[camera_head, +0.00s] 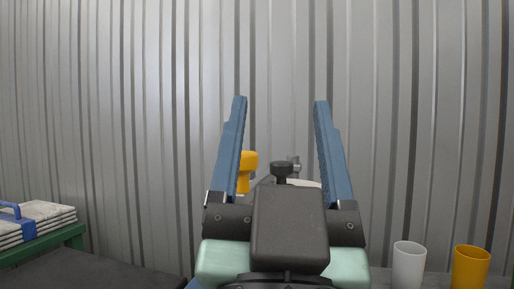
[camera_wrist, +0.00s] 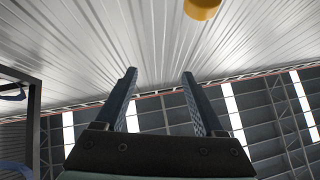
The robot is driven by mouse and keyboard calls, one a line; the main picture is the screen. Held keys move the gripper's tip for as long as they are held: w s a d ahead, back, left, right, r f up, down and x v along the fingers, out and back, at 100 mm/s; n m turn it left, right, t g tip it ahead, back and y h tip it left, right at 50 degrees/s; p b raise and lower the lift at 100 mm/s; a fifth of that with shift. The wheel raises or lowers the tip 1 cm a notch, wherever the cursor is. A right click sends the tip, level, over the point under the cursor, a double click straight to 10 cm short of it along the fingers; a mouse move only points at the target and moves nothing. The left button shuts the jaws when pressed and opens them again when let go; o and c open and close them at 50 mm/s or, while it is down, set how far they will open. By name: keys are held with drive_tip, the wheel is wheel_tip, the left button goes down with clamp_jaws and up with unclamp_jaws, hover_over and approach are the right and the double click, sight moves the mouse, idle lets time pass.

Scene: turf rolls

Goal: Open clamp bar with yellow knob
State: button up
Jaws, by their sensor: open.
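The yellow knob (camera_head: 247,160) shows in the head view just right of my left finger, which covers part of it. In the wrist view a yellow round shape (camera_wrist: 201,8), apparently the same knob, is cut off by the top edge. My gripper (camera_head: 280,99) is pointed upward with its two blue fingers wide apart and nothing between them. It also shows open in the wrist view (camera_wrist: 159,73). A dark knob on a grey metal fitting (camera_head: 282,168) shows behind the gripper. The clamp bar itself is mostly hidden by my gripper, so its position cannot be told.
A white cup (camera_head: 408,265) and an orange cup (camera_head: 470,267) stand at the lower right. At the left, a stack of pale slabs (camera_head: 38,222) with a blue handle or strap lies on a green frame (camera_head: 45,245). A corrugated metal wall (camera_head: 120,120) closes the back.

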drive_tip(key=w+d+r+m+g+h+p, duration=0.25)
drive_tip(key=w+d+m+g+p, duration=0.45)
drive_tip(key=p, duration=0.7)
drive_tip(key=w+d+r+m+g+h+p, duration=0.2)
drive_tip(key=w+d+r+m+g+p, duration=0.2)
drive_tip(key=w+d+m+g+p, duration=0.7)
drive_tip(key=s+a+r+m+g+y+p, duration=0.1)
drive_tip(key=s+a+m+g+y+p, duration=0.25)
drive_tip(key=a+p, duration=0.8)
drive_tip(key=s+a+r+m+g+y+p, duration=0.1)
drive_tip(key=s+a+r+g+y+p, duration=0.15)
drive_tip(key=s+a+g+p, duration=0.6)
drive_tip(key=f+t+p, duration=0.1)
drive_tip(key=f, duration=0.3)
drive_tip(key=w+a+f+t+p, duration=0.1)
drive_tip(key=f, duration=0.4)
drive_tip(key=w+f+t+p, duration=0.1)
drive_tip(key=f+p, duration=0.1)
drive_tip(key=f, duration=0.2)
drive_tip(key=shift+a+f+t, duration=0.3)
drive_tip(key=shift+a+f, duration=0.05)
drive_tip(key=shift+f, duration=0.05)
drive_tip(key=shift+c, duration=0.3)
clamp_jaws()
